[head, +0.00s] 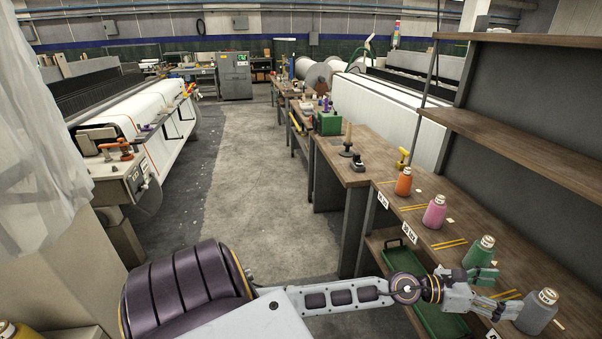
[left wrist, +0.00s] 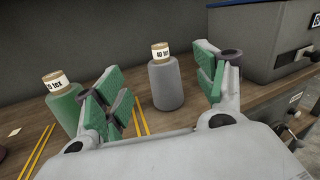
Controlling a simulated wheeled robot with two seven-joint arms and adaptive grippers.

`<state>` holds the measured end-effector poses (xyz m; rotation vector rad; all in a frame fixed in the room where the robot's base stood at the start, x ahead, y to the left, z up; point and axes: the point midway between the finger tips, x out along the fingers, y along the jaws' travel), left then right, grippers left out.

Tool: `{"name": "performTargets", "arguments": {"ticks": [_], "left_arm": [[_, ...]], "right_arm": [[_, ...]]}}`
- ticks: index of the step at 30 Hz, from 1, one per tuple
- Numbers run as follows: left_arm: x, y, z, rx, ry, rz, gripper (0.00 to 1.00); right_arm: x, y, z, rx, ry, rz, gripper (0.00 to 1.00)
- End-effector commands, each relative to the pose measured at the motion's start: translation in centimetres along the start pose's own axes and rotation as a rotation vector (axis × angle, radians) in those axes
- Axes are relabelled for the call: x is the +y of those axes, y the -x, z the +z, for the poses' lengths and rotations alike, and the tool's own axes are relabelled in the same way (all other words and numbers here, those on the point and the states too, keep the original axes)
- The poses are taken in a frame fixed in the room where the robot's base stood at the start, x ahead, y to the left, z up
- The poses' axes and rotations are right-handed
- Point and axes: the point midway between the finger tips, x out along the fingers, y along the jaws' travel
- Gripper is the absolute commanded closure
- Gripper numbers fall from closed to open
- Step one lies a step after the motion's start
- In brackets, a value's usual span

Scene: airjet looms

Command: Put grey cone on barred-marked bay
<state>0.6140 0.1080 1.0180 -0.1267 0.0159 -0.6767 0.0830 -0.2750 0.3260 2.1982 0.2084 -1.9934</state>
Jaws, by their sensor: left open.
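The grey cone (head: 537,312) stands upright on the wooden shelf at the lower right of the head view. It also stands in the left wrist view (left wrist: 166,85), with a paper-labelled top, framed between my fingers and beyond their base. My left gripper (head: 496,288) is open and empty, with green finger pads, just left of the grey cone in the head view. In the left wrist view its fingers (left wrist: 163,88) are spread to either side of the cone. Yellow line pairs divide the shelf into bays; I cannot read which bay is barred-marked.
A green cone (head: 479,252), a pink cone (head: 434,212) and an orange cone (head: 403,182) stand in a row farther along the shelf. A green tray (head: 440,320) sits on the lower shelf. A grey box (left wrist: 265,45) stands right of the grey cone in the wrist view.

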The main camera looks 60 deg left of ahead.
Motion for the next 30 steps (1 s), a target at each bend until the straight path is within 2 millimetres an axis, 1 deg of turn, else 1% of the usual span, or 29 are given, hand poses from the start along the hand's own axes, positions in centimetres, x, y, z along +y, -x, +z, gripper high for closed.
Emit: {"name": "performTargets", "arguments": {"ticks": [5,12,17,20,23,26,29,30], "left_arm": [[-0.1,0.2,-0.1,-0.051,0.247,0.019,0.29],[0.6,0.7,-0.4,-0.141,0.671,0.057,0.29],[1.5,1.2,-1.5,-0.197,0.953,0.091,0.29],[2.4,1.6,-2.8,-0.227,1.121,0.123,0.29],[3.4,2.1,-4.8,-0.250,1.281,0.163,0.29],[4.7,2.7,-7.9,-0.268,1.435,0.220,0.29],[6.2,3.8,-12.6,-0.278,1.587,0.310,0.29],[6.8,4.4,-14.6,-0.279,1.637,0.347,0.29]], "right_arm": [[0.0,0.0,0.0,0.000,0.000,0.000,0.60],[0.0,0.0,0.0,0.000,0.000,0.000,0.60],[0.0,0.0,0.0,-0.001,0.000,0.000,0.60],[0.0,0.0,0.0,-0.001,0.001,0.000,0.60],[0.1,0.0,0.1,-0.001,0.001,0.001,0.60],[0.2,0.0,0.1,-0.001,0.001,0.002,0.60],[0.2,0.0,0.1,-0.001,0.001,0.002,0.60],[0.2,0.0,0.1,-0.001,0.001,0.002,0.60]]}}
